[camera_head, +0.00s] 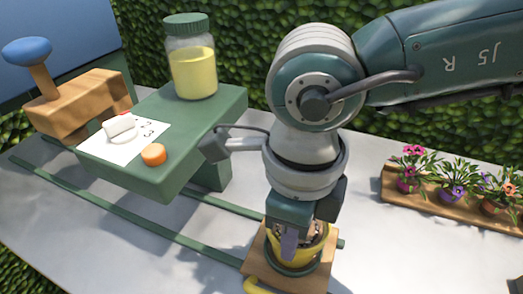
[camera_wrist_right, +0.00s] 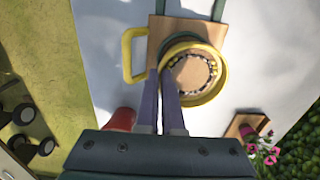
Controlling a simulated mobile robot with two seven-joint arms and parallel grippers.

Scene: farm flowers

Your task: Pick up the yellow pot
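The yellow pot (camera_head: 325,237) stands on a small wooden board at the lower middle of the head view, largely hidden behind my right gripper (camera_head: 290,245). In the right wrist view the yellow pot (camera_wrist_right: 222,88) shows from above as a round yellow rim around a dark ring and a beige disc. A yellow handle loop sticks out on its left. My right gripper (camera_wrist_right: 159,72) points down at the pot's near-left rim, its fingers a small gap apart. I cannot tell whether they press on the rim. My left gripper is not in view.
The wooden board (camera_head: 258,272) lies across green rails on the white table. A green bench (camera_head: 190,120) with a yellow-filled jar (camera_head: 193,70) stands left. A wooden tray (camera_head: 395,195) of flower pots is right. A red pot (camera_wrist_right: 122,119) is near the fingers.

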